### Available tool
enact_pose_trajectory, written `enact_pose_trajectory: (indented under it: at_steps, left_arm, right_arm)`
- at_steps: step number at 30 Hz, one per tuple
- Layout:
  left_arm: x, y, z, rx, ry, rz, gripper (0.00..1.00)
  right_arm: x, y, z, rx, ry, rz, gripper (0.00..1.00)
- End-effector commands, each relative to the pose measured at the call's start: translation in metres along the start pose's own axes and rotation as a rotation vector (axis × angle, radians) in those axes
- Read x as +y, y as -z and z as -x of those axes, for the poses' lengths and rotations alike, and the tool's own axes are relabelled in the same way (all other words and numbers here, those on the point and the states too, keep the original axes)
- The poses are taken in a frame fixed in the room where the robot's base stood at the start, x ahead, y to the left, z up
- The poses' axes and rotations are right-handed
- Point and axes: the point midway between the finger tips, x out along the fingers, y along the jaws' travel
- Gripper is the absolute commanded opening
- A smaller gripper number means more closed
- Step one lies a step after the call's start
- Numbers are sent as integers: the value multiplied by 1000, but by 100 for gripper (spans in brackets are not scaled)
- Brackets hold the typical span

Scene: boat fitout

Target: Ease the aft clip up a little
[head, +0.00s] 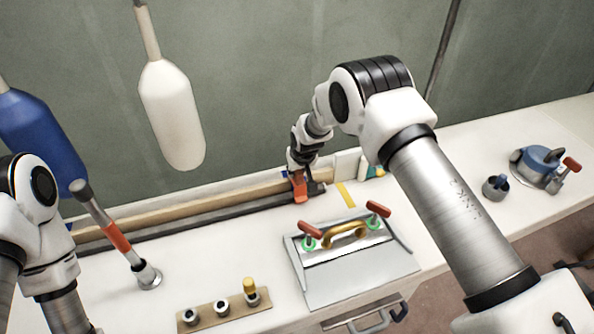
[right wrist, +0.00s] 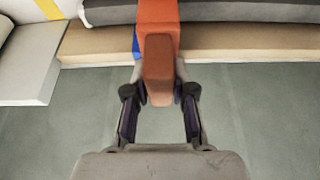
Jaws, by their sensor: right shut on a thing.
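My right gripper (head: 300,165) reaches down at the back of the white bench and is shut on an orange clip (head: 299,188). The clip sits at the long wooden strip and dark rail along the back wall. In the right wrist view, the clip's orange-brown tab (right wrist: 158,70) lies between the two fingers of the gripper (right wrist: 158,98). The clip's orange body (right wrist: 157,12) crosses the wooden strip (right wrist: 225,42) and the dark rail. A bit of blue shows beside it. Whether the clip is clear of the strip cannot be told. My left gripper is out of view.
A hatch plate (head: 350,285) with a brass handle and two red-handled fasteners lies in front. A white block (head: 349,165) stands right of the clip. White (head: 172,115) and blue (head: 38,130) fenders hang at left. An orange-banded post (head: 117,237) leans nearby. A winch (head: 540,165) stands right.

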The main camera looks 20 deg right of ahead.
Motion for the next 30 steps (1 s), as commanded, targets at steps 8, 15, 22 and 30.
enact_pose_trajectory:
  at_steps: [8, 15, 22, 30]
  left_arm:
    - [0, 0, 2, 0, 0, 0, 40]
    - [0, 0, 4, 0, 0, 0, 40]
    - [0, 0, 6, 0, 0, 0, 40]
    - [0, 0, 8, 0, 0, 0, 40]
  right_arm:
    - [0, 1, 3, 0, 0, 0, 0]
    - [0, 3, 6, 2, 0, 0, 0]
    - [0, 6, 10, 5, 0, 0, 0]
    - [0, 8, 13, 7, 0, 0, 0]
